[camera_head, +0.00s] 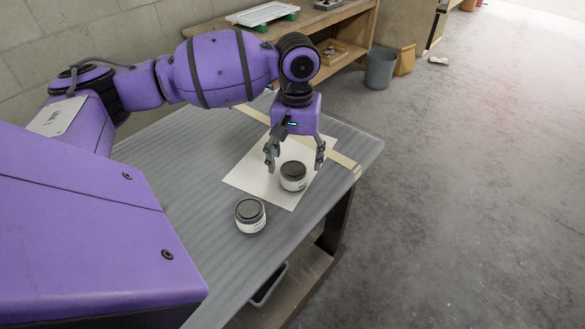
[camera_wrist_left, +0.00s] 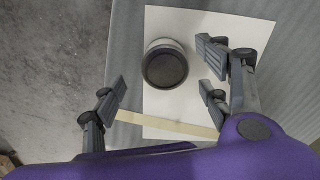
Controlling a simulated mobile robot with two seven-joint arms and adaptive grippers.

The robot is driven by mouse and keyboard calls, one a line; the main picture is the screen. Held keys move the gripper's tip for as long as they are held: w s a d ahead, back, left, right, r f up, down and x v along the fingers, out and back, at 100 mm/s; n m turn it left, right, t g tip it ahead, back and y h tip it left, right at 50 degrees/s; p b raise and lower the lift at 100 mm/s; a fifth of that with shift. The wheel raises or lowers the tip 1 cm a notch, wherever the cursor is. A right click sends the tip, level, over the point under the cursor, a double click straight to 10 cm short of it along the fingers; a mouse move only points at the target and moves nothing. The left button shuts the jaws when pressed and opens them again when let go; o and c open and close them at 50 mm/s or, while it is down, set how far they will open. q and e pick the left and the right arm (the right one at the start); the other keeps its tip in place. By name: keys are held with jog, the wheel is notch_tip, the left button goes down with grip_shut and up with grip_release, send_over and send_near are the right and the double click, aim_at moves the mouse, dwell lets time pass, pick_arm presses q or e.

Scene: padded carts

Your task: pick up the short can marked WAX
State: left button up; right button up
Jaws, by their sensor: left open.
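Two short cans with dark lids and pale labels stand upright on the grey padded cart top (camera_head: 195,165). One can (camera_head: 293,184) stands on a white sheet; the other can (camera_head: 250,216) stands nearer, just off the sheet. The label print is too small to read, so I cannot tell which is marked WAX. My left gripper (camera_head: 295,162) is open and empty, pointing down over the can on the sheet. In the left wrist view that can (camera_wrist_left: 165,66) shows between and slightly beyond the spread fingers (camera_wrist_left: 165,88). My right gripper is not in view.
The white sheet (camera_head: 250,178) lies under a tan strip (camera_head: 340,160) across the cart top. The cart's right edge is close to the cans. A wooden bench (camera_head: 345,30) and a grey bin (camera_head: 380,68) stand behind.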

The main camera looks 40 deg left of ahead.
aim_at(294, 170)
pick_arm(q)
jog(key=shift+s+d+f, duration=0.1)
jog(key=shift+s+f, duration=0.05)
jog(key=shift+f, duration=0.3)
jog(key=shift+s+d+f, duration=0.1)
jog(key=shift+f, duration=0.35)
jog(key=f, duration=0.5)
jog(key=shift+w+a+f, duration=0.15)
jog(key=shift+w+a, duration=0.2)
jog(key=shift+a, duration=0.05)
jog(key=shift+c, duration=0.4)
jog(key=c, duration=1.3)
jog(key=shift+c, duration=0.2)
